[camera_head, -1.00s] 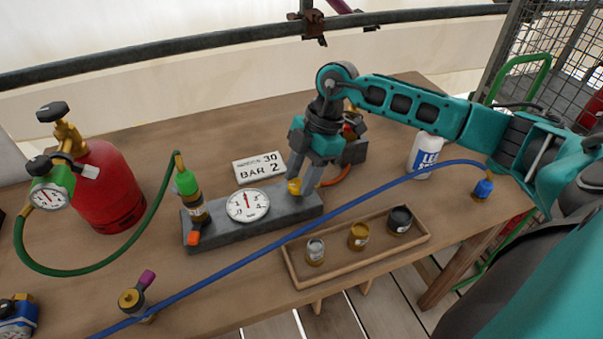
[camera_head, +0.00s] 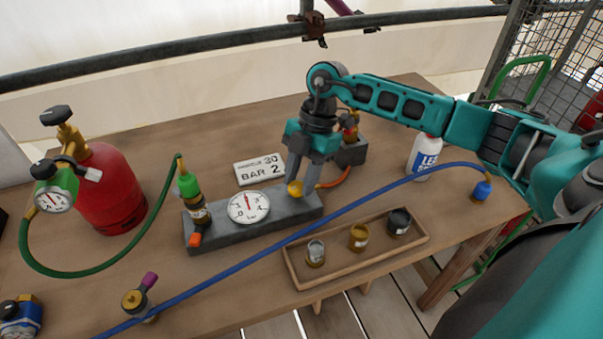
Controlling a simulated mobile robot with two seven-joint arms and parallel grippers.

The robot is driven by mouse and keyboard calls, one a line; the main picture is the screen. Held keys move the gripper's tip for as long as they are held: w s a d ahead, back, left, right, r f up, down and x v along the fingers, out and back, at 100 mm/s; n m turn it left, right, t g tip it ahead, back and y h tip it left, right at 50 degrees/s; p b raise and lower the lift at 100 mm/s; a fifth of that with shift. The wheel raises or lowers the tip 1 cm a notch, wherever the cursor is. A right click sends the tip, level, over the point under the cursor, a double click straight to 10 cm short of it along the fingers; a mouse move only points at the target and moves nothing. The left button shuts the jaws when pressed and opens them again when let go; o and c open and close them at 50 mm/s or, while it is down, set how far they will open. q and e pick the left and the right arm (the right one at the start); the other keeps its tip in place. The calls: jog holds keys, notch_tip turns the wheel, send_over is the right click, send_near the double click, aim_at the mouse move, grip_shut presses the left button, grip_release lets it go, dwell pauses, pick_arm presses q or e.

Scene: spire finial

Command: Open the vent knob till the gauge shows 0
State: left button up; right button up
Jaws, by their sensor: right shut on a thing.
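A grey test block (camera_head: 225,229) lies on the bench with a round white dial gauge (camera_head: 248,207) on its top. The gauge's red needle points roughly straight up; its numbers are too small to read surely. A small yellow knob, which I take for the vent knob (camera_head: 295,189), sits toward the block's right end. My right gripper (camera_head: 297,188) points down from above and is shut on this knob, hiding part of it. My left gripper is not in view.
A red gas bottle (camera_head: 112,190) with green hose stands left. A blue hose (camera_head: 345,208) crosses in front of the block. A wooden tray (camera_head: 427,238) with small pots lies at the front. A sign (camera_head: 260,169), a brass valve (camera_head: 349,122) and a white bottle (camera_head: 424,155) stand behind.

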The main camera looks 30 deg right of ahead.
jog(key=n, duration=0.1)
jog(key=n+g, duration=0.1)
jog(key=n, duration=0.2)
jog(key=shift+w+a+n+g+h, duration=0.1)
jog(key=shift+w+n+g+h, duration=0.15)
jog(key=shift+n+g+h, duration=0.05)
jog(key=shift+w+a+n+g+h, duration=0.1)
jog(key=shift+n+g+h, duration=0.25)
jog(key=shift+n, duration=0.8)
jog(key=shift+w+a+n+g+h, duration=0.1)
jog(key=shift+n+g+h, duration=0.2)
jog(key=shift+n, duration=0.85)
jog(key=o, duration=1)
jog(key=shift+s, duration=0.1)
jog(key=shift+o, duration=0.2)
jog(key=v, duration=1.3)
jog(key=shift+s+a, duration=0.1)
jog(key=shift+a, duration=0.05)
